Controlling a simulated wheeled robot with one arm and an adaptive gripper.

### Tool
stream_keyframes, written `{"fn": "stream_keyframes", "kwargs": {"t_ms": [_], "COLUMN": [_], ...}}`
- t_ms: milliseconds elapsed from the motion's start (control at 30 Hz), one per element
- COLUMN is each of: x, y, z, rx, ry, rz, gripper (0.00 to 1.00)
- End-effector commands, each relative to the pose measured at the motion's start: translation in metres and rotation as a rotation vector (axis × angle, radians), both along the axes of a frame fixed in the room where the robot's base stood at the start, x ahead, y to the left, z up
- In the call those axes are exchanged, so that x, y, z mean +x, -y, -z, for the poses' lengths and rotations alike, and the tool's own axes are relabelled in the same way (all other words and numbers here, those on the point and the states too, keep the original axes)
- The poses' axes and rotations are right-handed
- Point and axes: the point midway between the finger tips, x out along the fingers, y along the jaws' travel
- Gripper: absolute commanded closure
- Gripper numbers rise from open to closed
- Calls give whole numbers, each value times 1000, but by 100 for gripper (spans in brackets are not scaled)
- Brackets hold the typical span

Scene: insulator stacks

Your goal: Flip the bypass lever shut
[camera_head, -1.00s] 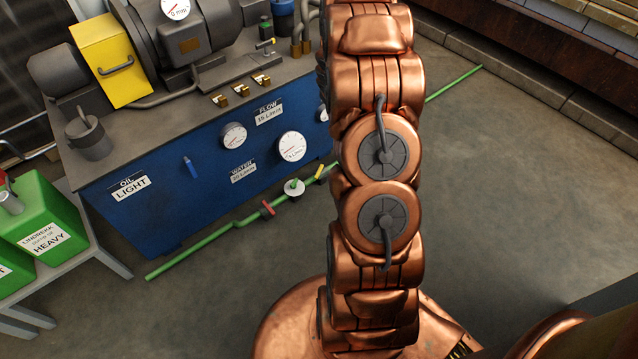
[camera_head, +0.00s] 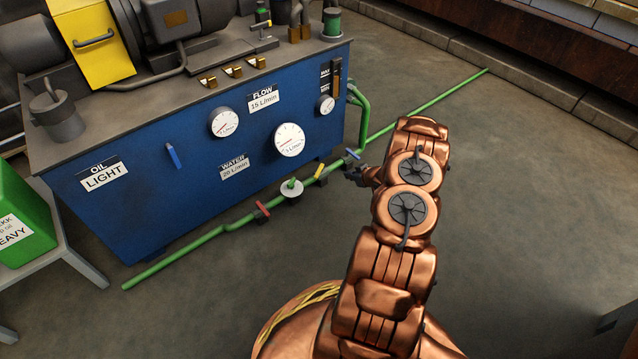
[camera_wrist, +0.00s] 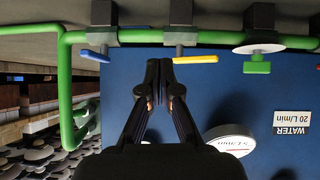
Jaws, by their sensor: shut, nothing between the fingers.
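Several small levers sit along the green pipe (camera_head: 220,229) at the foot of the blue tank: a red lever (camera_head: 262,209), a yellow lever (camera_head: 320,171) and a blue lever (camera_head: 353,154). No label shows which is the bypass lever. My gripper (camera_head: 349,172) is shut and empty, low beside the tank's right end, between the yellow and blue levers. In the wrist view, its fingertips (camera_wrist: 159,61) are just left of the yellow lever (camera_wrist: 194,59), with the blue lever (camera_wrist: 95,55) further left. I cannot tell whether they touch anything.
The blue tank (camera_head: 200,170) carries gauges and another blue lever (camera_head: 173,156) on its front. A round white fitting (camera_head: 291,188) sits on the pipe left of the yellow lever. A green can (camera_head: 25,210) stands far left. Open floor (camera_head: 530,190) lies to the right.

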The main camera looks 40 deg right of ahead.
Motion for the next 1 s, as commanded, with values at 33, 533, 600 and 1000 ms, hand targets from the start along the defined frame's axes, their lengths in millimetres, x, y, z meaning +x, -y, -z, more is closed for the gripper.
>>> {"fn": "stream_keyframes", "kwargs": {"t_ms": [33,533,600,1000], "x": [-4,-12,-11,17], "y": [-2,-8,-8,-25], "z": [17,36,36,38], "rx": [13,42,42,41], "ry": [13,51,50,49], "rz": [-4,-17,-18,-21], "gripper": [100,100,100,100]}}
